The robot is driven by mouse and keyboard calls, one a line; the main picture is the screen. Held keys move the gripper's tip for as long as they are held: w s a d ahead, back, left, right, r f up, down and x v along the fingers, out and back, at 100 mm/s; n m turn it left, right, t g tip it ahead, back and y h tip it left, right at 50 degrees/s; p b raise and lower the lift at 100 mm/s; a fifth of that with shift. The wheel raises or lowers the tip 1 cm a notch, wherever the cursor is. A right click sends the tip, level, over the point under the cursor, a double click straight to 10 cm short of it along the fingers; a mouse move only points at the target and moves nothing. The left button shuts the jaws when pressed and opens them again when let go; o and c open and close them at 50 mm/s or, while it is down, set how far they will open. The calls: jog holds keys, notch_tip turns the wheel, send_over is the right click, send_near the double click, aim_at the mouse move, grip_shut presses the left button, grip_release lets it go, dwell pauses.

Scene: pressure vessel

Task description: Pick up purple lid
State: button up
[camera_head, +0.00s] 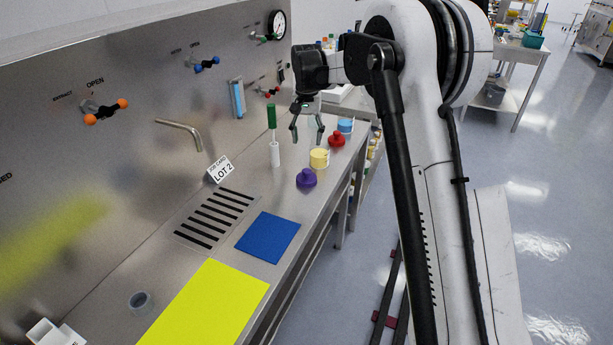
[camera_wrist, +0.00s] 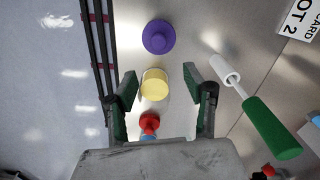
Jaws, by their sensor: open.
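The purple lid (camera_head: 306,178) with a raised knob lies on the steel counter, near the front edge, beside the yellow container. In the wrist view the purple lid (camera_wrist: 158,37) is above and beyond my fingertips, fully visible. My gripper (camera_head: 307,138) is open and empty above the counter. In the wrist view my fingers (camera_wrist: 161,84) spread on either side of a pale yellow round container (camera_wrist: 154,85), with the lid further ahead. I cannot tell the exact height of the fingers above it.
A red-lidded item (camera_head: 337,139) and a blue container (camera_head: 345,125) stand farther back in the row. A white tool with a green handle (camera_head: 272,122) stands left of my gripper. A blue mat (camera_head: 268,237) and yellow mat (camera_head: 207,305) lie nearer.

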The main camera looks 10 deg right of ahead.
aim_at(307, 170)
notch_tip(307, 170, down, 7)
jog(key=shift+f, duration=0.2)
jog(key=shift+s+a+f+p, duration=0.15)
jog(key=shift+f+p, duration=0.1)
jog(key=shift+f, duration=0.65)
jog(key=shift+s+d+f+p, duration=0.1)
jog(key=shift+s+f+p, duration=0.1)
jog(key=shift+f, duration=0.7)
jog(key=shift+s+a+f+p, duration=0.1)
jog(key=shift+f+p, duration=0.15)
jog(key=shift+f, duration=0.65)
jog(key=c, duration=1)
